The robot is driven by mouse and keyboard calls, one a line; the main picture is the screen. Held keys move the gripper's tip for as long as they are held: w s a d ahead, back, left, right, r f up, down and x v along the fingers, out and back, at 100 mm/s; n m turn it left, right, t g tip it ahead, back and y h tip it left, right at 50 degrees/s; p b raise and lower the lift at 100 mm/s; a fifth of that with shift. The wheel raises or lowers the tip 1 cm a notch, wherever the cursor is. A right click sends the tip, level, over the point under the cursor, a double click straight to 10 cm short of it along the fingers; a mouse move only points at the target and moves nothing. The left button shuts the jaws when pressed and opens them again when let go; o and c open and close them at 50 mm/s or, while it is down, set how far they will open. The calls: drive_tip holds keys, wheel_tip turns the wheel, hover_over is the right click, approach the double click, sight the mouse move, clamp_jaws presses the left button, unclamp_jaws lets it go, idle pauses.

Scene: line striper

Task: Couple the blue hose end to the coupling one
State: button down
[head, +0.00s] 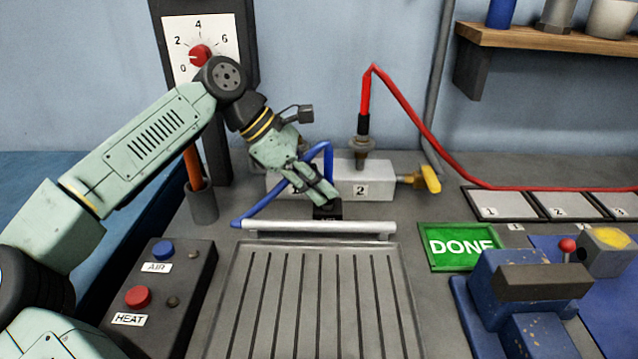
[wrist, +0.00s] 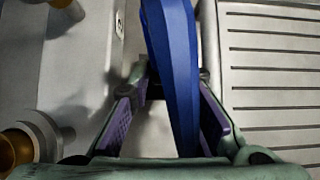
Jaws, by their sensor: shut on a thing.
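My gripper (head: 327,198) is shut on the blue hose (head: 262,204), which loops up from behind the ribbed tray and down to the fingers. In the wrist view the blue hose (wrist: 172,70) runs between the two purple-padded fingers of my gripper (wrist: 168,100). The hose's end tip is hidden by the fingers. The pale coupling block (head: 385,185) stands behind and right of my gripper. Its fitting marked 2 (head: 361,155) carries a red hose. Coupling one is hidden behind my arm in the head view. The block (wrist: 55,70) also shows at the left in the wrist view, apart from the fingers.
A yellow valve handle (head: 429,179) sticks out at the block's right.

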drive_tip(key=shift+r+p, duration=0.35)
drive_tip(key=shift+r, duration=0.35)
wheel_tip(320, 180, up, 4)
drive_tip(key=shift+f+p, duration=0.1)
drive_tip(key=shift+p, duration=1)
